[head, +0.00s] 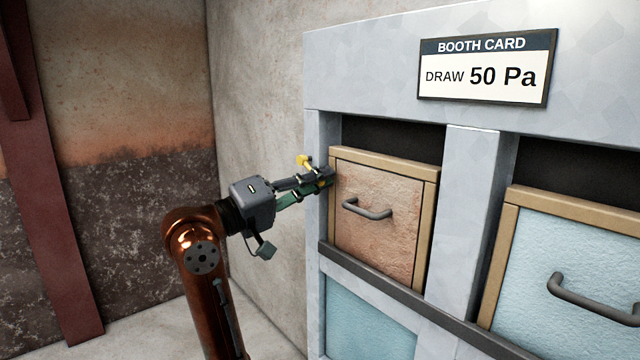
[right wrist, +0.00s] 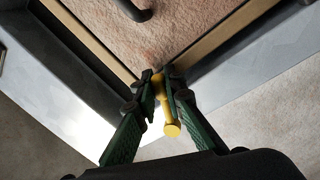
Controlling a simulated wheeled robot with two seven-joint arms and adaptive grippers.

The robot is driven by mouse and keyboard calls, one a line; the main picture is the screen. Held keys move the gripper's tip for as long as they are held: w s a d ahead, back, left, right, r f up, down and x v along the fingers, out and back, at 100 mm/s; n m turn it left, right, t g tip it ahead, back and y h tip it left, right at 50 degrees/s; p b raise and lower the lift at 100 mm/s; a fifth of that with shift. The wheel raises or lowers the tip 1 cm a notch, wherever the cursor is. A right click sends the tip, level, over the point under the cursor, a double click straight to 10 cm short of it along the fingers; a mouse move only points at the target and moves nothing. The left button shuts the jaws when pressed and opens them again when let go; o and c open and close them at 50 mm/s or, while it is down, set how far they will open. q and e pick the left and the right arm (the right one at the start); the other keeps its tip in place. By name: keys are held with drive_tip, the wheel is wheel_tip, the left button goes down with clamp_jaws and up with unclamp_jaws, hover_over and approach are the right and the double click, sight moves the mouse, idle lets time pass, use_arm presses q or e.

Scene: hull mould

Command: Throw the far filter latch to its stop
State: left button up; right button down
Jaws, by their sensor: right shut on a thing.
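The far filter latch is a small yellow lever (head: 303,160) with a round knob, at the left edge of the far filter's wooden frame. In the right wrist view the yellow latch (right wrist: 171,128) stands between the green fingers, its knob end toward the camera. My right gripper (head: 322,180) is shut on the latch; it also shows in the right wrist view (right wrist: 163,90). The fingers hide part of the latch and its pivot. The far filter (head: 378,238) is brownish, with a dark grey handle (head: 366,210). My left gripper is not in view.
A pale blue filter (head: 570,260) with a grey handle sits in the bay to the right, past a grey post (head: 465,200). A dark rail (head: 400,290) runs below the filters. A card (head: 487,68) above reads DRAW 50 Pa. A bare wall stands to the left.

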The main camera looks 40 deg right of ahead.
drive_tip(key=shift+w+f+m+b, duration=0.3)
drive_tip(key=shift+f+m, duration=0.1)
drive_tip(key=shift+m, duration=0.3)
drive_tip(key=c, duration=2.2)
unclamp_jaws()
drive_tip(key=shift+c, duration=0.2)
drive_tip(key=a+f, duration=0.2)
drive_tip(key=a, duration=1)
drive_tip(key=shift+w, duration=0.15)
drive_tip(key=shift+d, duration=0.1)
drive_tip(key=shift+c, duration=0.4)
